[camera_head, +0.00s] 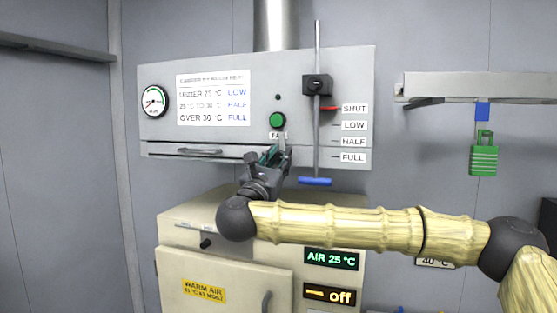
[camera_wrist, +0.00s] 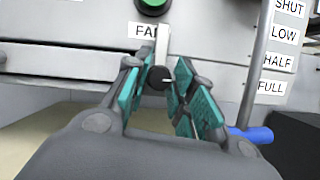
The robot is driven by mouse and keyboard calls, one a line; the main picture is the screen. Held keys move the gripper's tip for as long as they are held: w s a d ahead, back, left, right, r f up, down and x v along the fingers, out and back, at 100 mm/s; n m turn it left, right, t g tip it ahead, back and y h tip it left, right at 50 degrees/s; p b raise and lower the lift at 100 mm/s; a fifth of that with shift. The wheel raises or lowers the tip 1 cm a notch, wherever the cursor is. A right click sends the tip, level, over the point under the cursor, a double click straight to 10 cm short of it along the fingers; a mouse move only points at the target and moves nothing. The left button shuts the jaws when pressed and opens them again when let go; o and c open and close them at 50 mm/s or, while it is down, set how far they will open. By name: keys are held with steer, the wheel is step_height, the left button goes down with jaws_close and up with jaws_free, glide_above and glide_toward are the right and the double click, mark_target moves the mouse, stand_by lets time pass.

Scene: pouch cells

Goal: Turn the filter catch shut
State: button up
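The filter catch (camera_wrist: 161,45) shows in the wrist view as a pale upright strip with a round black pivot (camera_wrist: 158,78) at its lower end, below the FAN label. It lies across the slot front of the grey panel. In the head view my gripper mostly hides it. My gripper (camera_head: 272,153) is at the lower edge of the panel, below the green button. In the wrist view its teal-padded fingers (camera_wrist: 157,86) stand apart, one on each side of the catch's pivot. I cannot tell whether either finger touches it.
The long drawer front (camera_head: 225,153) with its handle runs left of my gripper. A damper rod with a blue handle (camera_head: 315,181) hangs close on the right. The green button (camera_head: 278,120) is just above. The cream cabinet (camera_head: 185,225) stands below. A green padlock (camera_head: 484,158) hangs far right.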

jaws_close()
